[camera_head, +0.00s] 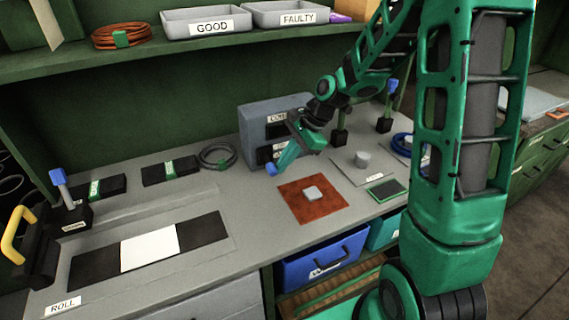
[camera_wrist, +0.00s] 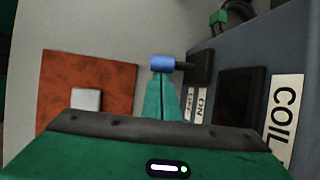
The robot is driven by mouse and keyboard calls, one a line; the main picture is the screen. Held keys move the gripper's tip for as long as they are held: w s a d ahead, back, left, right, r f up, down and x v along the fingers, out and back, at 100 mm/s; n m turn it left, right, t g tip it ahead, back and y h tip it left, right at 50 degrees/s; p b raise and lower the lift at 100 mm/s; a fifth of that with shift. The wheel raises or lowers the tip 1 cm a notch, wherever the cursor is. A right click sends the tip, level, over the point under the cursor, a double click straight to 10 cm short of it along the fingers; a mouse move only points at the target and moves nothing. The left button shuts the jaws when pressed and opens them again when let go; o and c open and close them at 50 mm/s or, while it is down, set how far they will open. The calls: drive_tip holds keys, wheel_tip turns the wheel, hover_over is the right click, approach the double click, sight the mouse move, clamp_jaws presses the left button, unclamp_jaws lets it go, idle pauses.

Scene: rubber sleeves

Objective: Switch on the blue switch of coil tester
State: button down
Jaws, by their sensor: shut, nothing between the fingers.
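The coil tester (camera_head: 252,124) is a grey box at the back of the bench; its side with a COIL label and a dark panel also shows in the wrist view (camera_wrist: 230,60). Its blue switch (camera_wrist: 162,63) is a blue knob on a dark lever sticking out from the tester, near ON and OFF labels. In the head view the blue knob (camera_head: 271,169) shows at my fingertips. My gripper (camera_head: 280,164) is shut and empty. In the wrist view its green fingertips (camera_wrist: 162,80) end right at the knob; I cannot tell if they touch it.
A rust-red mat (camera_head: 300,208) with a light square block (camera_head: 313,193) lies in front of the tester. A grey plate with a cylinder (camera_head: 362,158) lies to the right. A coiled cable (camera_head: 217,155) lies left of the tester. A shelf with GOOD and FAULTY trays (camera_head: 284,14) hangs above.

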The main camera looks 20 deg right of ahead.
drive_tip(key=shift+r, duration=0.45)
drive_tip(key=shift+w+a+r, duration=0.1)
drive_tip(key=shift+w+r, duration=0.1)
drive_tip(key=shift+r, duration=0.25)
drive_tip(key=shift+w+a+r, duration=0.1)
drive_tip(key=shift+w+r, duration=0.1)
drive_tip(key=shift+r, duration=0.25)
idle(0.6)
drive_tip(key=shift+r, duration=0.75)
drive_tip(key=shift+a, duration=0.1)
drive_tip(key=v, duration=1.1)
drive_tip(key=shift+d+f, duration=0.2)
drive_tip(key=shift+d, duration=0.2)
drive_tip(key=shift+w, duration=0.1)
